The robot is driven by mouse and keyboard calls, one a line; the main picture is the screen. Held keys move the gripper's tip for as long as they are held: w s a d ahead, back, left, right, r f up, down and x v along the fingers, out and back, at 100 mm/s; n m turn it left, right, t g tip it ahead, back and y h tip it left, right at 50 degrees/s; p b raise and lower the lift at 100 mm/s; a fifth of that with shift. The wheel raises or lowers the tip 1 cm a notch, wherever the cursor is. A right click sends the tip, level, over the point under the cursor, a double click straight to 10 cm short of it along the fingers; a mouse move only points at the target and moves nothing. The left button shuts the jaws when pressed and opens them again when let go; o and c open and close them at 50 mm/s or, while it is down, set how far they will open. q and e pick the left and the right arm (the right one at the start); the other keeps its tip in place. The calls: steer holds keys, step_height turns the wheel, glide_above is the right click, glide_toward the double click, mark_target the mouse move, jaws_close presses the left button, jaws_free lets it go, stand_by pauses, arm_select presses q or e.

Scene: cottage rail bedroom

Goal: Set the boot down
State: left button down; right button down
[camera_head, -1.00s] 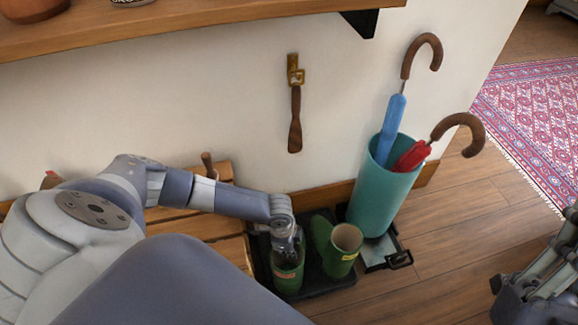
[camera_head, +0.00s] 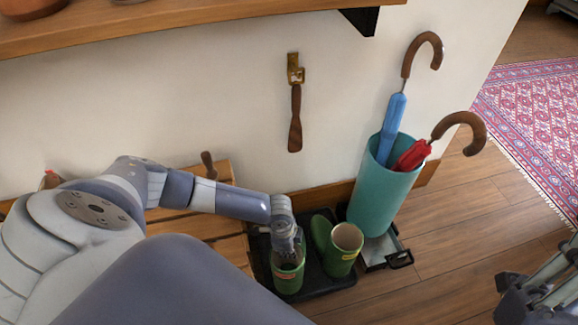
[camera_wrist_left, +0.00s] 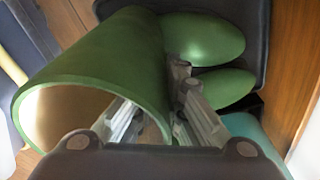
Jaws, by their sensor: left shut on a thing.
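The held green boot (camera_head: 287,277) is upright at the left side of the dark boot tray (camera_head: 325,288). My left gripper (camera_head: 288,252) is shut on its top rim, one finger inside the opening and one outside. In the left wrist view the boot's green shaft (camera_wrist_left: 105,60) is large and its pale opening faces the camera. Whether its sole touches the tray cannot be told. A second green boot (camera_head: 341,262) stands upright in the tray, just to the right. My right gripper (camera_head: 540,290) is partly in view at the right edge, away from the boots; its jaws are unclear.
A teal umbrella stand (camera_head: 380,195) with a blue umbrella (camera_head: 390,130) and a red one (camera_head: 412,155) stands right of the tray. A slatted wooden bench (camera_head: 225,225) is at the left. A shelf (camera_head: 200,27) overhangs above. The wooden floor (camera_head: 440,240) at right is clear.

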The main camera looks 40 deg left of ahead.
arm_select(q)
steer(key=c, duration=1.6)
jaws_free()
steer(key=shift+f, duration=0.1)
step_height(320, 180, up, 12)
steer(key=a, duration=0.1)
steer(key=shift+s, duration=0.4)
